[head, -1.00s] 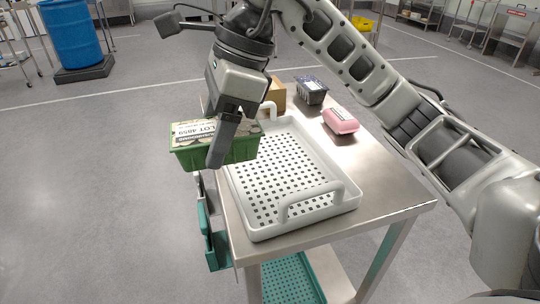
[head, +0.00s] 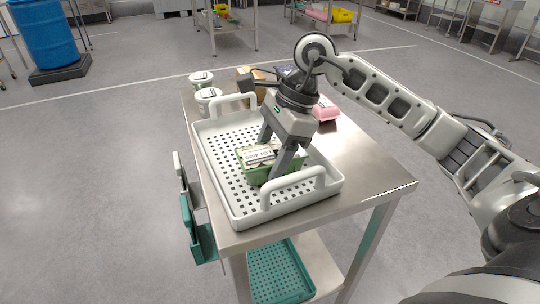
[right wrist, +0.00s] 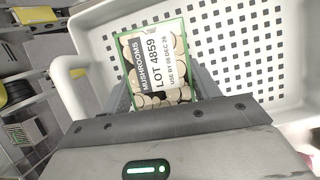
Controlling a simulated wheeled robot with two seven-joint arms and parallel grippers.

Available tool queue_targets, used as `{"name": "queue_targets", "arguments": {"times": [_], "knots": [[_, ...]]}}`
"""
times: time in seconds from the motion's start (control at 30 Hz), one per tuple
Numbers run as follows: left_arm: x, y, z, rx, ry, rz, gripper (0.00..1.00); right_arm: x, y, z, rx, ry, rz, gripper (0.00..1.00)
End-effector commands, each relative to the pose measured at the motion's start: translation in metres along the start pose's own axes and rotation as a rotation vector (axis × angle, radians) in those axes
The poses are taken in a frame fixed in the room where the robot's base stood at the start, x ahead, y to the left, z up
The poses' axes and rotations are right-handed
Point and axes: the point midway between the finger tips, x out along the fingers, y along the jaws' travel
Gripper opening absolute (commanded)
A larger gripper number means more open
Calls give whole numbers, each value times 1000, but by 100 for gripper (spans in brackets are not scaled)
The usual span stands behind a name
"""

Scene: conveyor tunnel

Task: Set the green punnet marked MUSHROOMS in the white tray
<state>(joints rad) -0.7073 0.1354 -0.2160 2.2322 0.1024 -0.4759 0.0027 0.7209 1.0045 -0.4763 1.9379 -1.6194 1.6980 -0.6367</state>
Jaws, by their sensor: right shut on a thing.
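The green punnet (head: 262,172) is inside the white tray (head: 213,177), toward the tray's near right end. Its label reads MUSHROOMS and LOT 4859 in the right wrist view, where the punnet (right wrist: 150,68) sits between the fingers. My right gripper (head: 270,158) reaches down from above and is shut on the punnet. Whether the punnet's bottom touches the tray floor cannot be told. The perforated tray (right wrist: 232,60) has two raised handles and otherwise looks empty. My left gripper is not in view.
The tray stands on a steel table (head: 362,178). Two white tubs (head: 208,99), a cardboard box (head: 250,80) and a pink package (head: 325,109) stand beyond it. A teal tray (head: 272,275) lies on the lower shelf. A blue barrel (head: 46,35) stands far left.

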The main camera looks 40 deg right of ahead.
Motion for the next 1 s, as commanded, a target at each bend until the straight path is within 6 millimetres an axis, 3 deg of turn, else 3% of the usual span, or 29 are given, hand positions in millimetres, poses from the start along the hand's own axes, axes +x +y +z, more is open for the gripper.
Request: {"name": "queue_targets", "arguments": {"times": [0.4, 0.43, 0.5, 0.87, 1.0], "knots": [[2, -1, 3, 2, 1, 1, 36, 8, 0, -3, 0, -1, -2, 20], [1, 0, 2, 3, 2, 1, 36, 6, 0, -2, 0, -1, -2, 69], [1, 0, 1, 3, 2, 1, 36, 6, 0, -2, 0, -1, -1, 83], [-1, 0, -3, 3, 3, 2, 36, 0, -1, 0, 0, -1, -3, 83], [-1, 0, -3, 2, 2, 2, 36, -21, -1, -1, 0, -1, -6, 83]]}}
